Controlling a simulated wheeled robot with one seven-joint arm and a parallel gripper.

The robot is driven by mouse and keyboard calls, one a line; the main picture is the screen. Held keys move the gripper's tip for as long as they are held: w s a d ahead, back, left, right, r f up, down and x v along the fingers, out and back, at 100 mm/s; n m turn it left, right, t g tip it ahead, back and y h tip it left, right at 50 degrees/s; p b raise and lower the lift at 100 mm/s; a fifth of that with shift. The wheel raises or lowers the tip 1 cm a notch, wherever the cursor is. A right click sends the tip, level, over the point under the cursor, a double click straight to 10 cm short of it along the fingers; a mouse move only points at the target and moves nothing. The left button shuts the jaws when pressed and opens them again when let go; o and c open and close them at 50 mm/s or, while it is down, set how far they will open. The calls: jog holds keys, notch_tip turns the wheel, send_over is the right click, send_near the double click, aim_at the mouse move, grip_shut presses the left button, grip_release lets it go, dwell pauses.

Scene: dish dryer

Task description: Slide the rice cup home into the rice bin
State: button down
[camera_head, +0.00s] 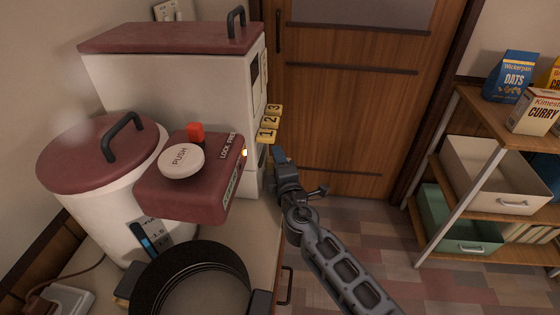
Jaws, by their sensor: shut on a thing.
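The rice bin (170,80) is a tall white box with a maroon lid and a black handle, standing at the left. Yellow keys marked 1, 2 and 3 (268,123) stick out of its front side, which faces right. My gripper (279,156) is low at that front, just below the keys, with my arm reaching up from the lower right. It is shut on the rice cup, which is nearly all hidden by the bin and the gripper. I cannot tell how far the cup is in the bin.
A wooden door (350,80) is behind. Shelves with boxes and bins (495,175) stand right. Floor between is clear.

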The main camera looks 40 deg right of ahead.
jog(key=shift+w+a, duration=0.25)
jog(key=shift+w, duration=0.05)
jog(key=c, duration=0.6)
grip_release()
jog(key=shift+s, duration=0.15)
jog(key=b+v, duration=0.1)
jog(key=v, duration=0.6)
jog(key=shift+s+a, duration=0.2)
jog(key=shift+s, duration=0.1)
